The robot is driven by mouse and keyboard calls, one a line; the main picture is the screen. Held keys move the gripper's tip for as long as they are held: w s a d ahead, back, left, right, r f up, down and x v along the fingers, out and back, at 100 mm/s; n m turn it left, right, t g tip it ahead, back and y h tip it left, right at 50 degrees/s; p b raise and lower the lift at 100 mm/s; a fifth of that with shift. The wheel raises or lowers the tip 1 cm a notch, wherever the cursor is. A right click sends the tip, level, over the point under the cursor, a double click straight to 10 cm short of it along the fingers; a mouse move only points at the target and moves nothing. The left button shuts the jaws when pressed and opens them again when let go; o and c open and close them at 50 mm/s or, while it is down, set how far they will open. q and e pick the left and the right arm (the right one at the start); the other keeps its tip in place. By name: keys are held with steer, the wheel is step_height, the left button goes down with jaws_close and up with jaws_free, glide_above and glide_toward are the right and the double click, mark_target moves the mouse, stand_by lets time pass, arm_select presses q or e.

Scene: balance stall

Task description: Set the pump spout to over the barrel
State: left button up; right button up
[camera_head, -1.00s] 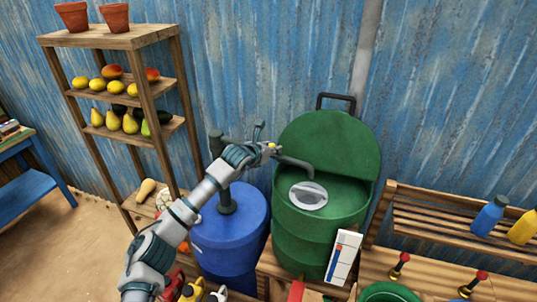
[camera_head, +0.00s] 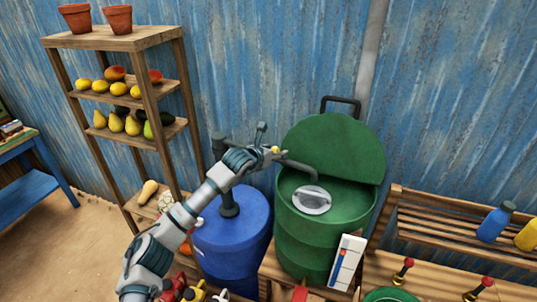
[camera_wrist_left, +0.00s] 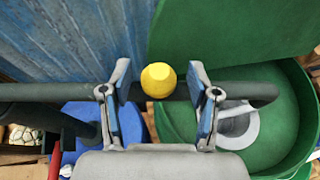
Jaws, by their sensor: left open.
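The dark pump (camera_head: 229,195) stands on a blue drum (camera_head: 235,240). Its spout (camera_head: 303,168) reaches right, with its bent-down end above the green barrel (camera_head: 302,245), near the grey round fitting (camera_head: 312,199) on top. A yellow knob (camera_head: 275,150) sits on the spout. My left gripper (camera_head: 268,142) is at the spout beside the knob. In the left wrist view its two open fingers (camera_wrist_left: 158,105) stand either side of the yellow knob (camera_wrist_left: 159,80), apart from it, and the spout (camera_wrist_left: 255,92) crosses behind them. My right gripper is not in view.
A wooden shelf (camera_head: 112,42) with fruit and pots stands left of the drum. The green barrel's raised lid (camera_head: 335,145) is behind the spout. A white card with a gauge (camera_head: 346,262) leans at the barrel's front. A wooden rack (camera_head: 440,215) with bottles is at right.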

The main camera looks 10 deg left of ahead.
arm_select(q)
steer(key=v, duration=1)
steer(key=shift+d+f, duration=0.1)
steer(key=shift+d, duration=0.05)
